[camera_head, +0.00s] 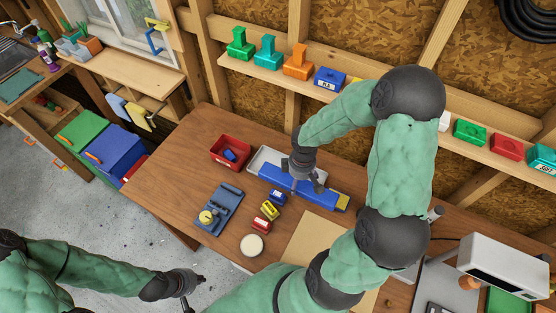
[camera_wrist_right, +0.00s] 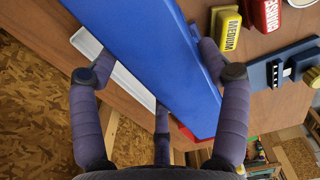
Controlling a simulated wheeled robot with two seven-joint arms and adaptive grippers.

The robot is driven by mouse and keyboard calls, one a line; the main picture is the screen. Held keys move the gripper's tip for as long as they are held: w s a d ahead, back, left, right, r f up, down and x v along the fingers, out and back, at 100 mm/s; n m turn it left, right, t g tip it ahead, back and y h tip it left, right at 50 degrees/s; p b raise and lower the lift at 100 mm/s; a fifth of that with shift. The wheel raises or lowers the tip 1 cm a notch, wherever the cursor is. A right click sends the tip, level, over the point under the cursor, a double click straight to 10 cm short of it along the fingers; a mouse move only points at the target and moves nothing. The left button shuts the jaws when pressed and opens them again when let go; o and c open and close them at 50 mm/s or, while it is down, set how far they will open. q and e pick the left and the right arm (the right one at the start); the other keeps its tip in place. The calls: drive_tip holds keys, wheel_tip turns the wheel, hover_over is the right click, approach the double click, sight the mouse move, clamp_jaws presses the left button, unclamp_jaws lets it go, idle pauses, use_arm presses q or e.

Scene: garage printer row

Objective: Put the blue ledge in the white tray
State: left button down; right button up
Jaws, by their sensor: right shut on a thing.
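The blue ledge (camera_head: 322,196) is a long blue bar at the back of the wooden table. It crosses the wrist view diagonally (camera_wrist_right: 150,60). My right gripper (camera_head: 308,186) is shut on it, with one finger on each side in the wrist view (camera_wrist_right: 158,64). The white tray (camera_head: 262,156) lies behind and partly under the bar; its pale rim also shows in the wrist view (camera_wrist_right: 92,46). I cannot tell whether the bar touches the tray. My left gripper (camera_head: 186,300) hangs low, away from the table, at the bottom edge; its jaws are unclear.
A red bin (camera_head: 219,152) with a blue item stands left of the tray. A blue-grey tool (camera_head: 220,212), small yellow and red blocks (camera_head: 269,209) and a round pale lid (camera_head: 252,245) lie in front. A brown sheet (camera_head: 310,235) and a white machine (camera_head: 500,265) are to the right.

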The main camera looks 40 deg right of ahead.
drive_tip(key=shift+w+d+f, duration=0.1)
drive_tip(key=shift+w+d, duration=0.15)
drive_tip(key=shift+w, duration=0.05)
drive_tip(key=w+d+f, duration=0.1)
drive_tip(key=w+f, duration=0.1)
drive_tip(key=w, duration=0.1)
drive_tip(key=w+d+f+p, duration=0.1)
drive_tip(key=w+d+f, duration=0.1)
drive_tip(key=w+f, duration=0.1)
drive_tip(key=w+d+f, duration=0.1)
drive_tip(key=w+f, duration=0.2)
drive_tip(key=w, duration=0.2)
drive_tip(key=shift+w+d+f+p, duration=0.15)
drive_tip(key=shift+d+f+p, duration=0.1)
drive_tip(key=shift+p, duration=0.1)
drive_tip(key=shift+w+d+f, duration=0.15)
drive_tip(key=shift+w+f, duration=0.25)
drive_tip(key=shift+f, duration=0.1)
wheel_tip(320, 180, down, 3)
drive_tip(key=shift+w+d+f+p, duration=0.1)
drive_tip(key=shift+p, duration=0.25)
